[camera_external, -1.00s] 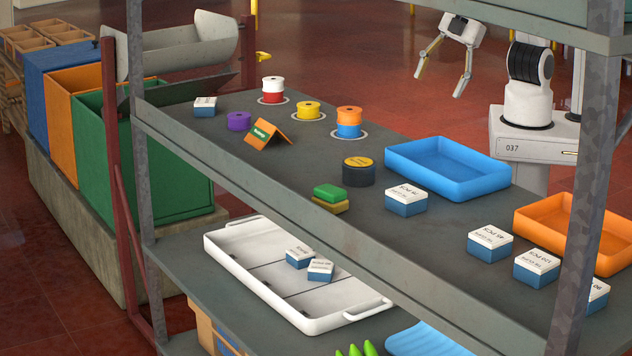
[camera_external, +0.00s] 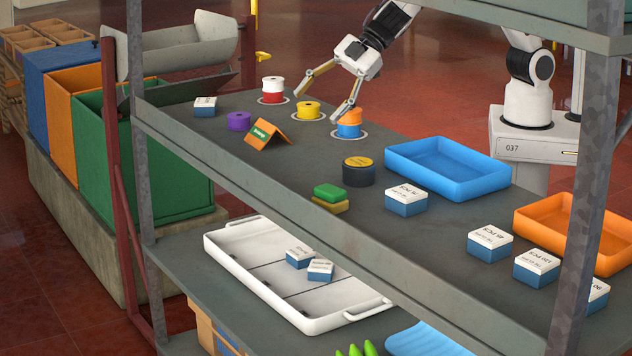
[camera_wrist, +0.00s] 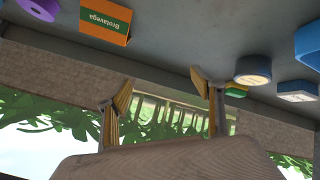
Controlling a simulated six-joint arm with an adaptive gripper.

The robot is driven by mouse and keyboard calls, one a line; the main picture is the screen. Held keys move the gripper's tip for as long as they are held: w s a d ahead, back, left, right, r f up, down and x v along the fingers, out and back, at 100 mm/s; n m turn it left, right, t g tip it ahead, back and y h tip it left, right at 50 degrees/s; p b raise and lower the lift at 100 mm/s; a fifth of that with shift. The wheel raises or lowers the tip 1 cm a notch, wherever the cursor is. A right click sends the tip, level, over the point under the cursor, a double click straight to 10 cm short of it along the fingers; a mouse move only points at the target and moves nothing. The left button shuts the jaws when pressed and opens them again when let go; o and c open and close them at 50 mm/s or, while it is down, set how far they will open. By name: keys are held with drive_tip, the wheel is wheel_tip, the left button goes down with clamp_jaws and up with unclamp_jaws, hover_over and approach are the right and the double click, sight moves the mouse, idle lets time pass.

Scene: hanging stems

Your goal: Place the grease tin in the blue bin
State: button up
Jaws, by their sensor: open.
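The grease tin (camera_external: 358,172), dark and round with a yellow lid, stands on the upper shelf left of the blue bin. A round tin that appears to be it is right of my fingers in the wrist view (camera_wrist: 253,70). The blue bin (camera_external: 448,187) is an open, empty shallow tray at the shelf's far edge; part of a blue thing, seemingly the bin, shows in the wrist view (camera_wrist: 309,45). My gripper (camera_external: 318,107) is open and empty, with its fingers around the yellow spool's area, behind and left of the tin. Whether it touches a spool is unclear.
A red-and-white spool (camera_external: 273,90), a yellow spool (camera_external: 308,111) and an orange-and-blue spool (camera_external: 349,124) stand near my fingers. An orange card (camera_external: 268,134), stacked sponges (camera_external: 330,197) and a white-topped box (camera_external: 406,201) surround the tin. A shelf post (camera_external: 580,190) stands at right.

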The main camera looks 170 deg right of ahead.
drive_tip(key=w+n+t+y, duration=0.1)
drive_tip(key=w, duration=0.1)
drive_tip(key=w+f+n+t+y, duration=0.1)
drive_tip(key=w, duration=0.1)
drive_tip(key=w+f+n+t+y, duration=0.1)
drive_tip(key=w+t, duration=0.1)
drive_tip(key=w, duration=0.1)
drive_tip(key=shift+f+y, duration=0.15)
drive_tip(key=shift+y, duration=0.25)
drive_tip(key=w+a+r+n+y, duration=0.1)
drive_tip(key=a+r+y, duration=0.1)
drive_tip(key=a, duration=0.3)
drive_tip(key=w+a+r+n+t+y, duration=0.1)
drive_tip(key=a+r+y, duration=0.1)
drive_tip(key=a, duration=0.3)
drive_tip(key=shift+w+t+y, duration=0.3)
drive_tip(key=shift+w+y, duration=0.05)
drive_tip(key=shift+y, duration=0.55)
drive_tip(key=shift+f, duration=0.1)
wheel_tip(320, 180, down, 8)
drive_tip(key=shift+w+f, duration=0.25)
drive_tip(key=shift+w, duration=0.3)
